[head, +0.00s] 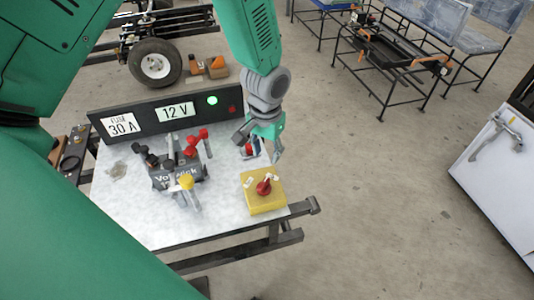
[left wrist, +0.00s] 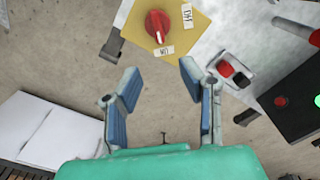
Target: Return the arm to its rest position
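My left gripper (head: 262,142) hangs at the right side of the grey-white work table (head: 222,217) in the head view, next to a small red and black part (head: 250,148). In the left wrist view its two blue-padded fingers (left wrist: 158,78) are spread apart with nothing between them. A yellow box with a red rotary knob (head: 263,190) sits at the table's right front corner, apart from the gripper. It also shows at the top of the left wrist view (left wrist: 157,26). My right gripper is in neither view.
A dark panel reading "12 V" (head: 175,112), with a lit green lamp, stands along the table's back. A battery with red and black clamps (head: 175,175) stands on the table. A wheel (head: 155,63) is behind. Open floor lies right, before a white cabinet (head: 497,165).

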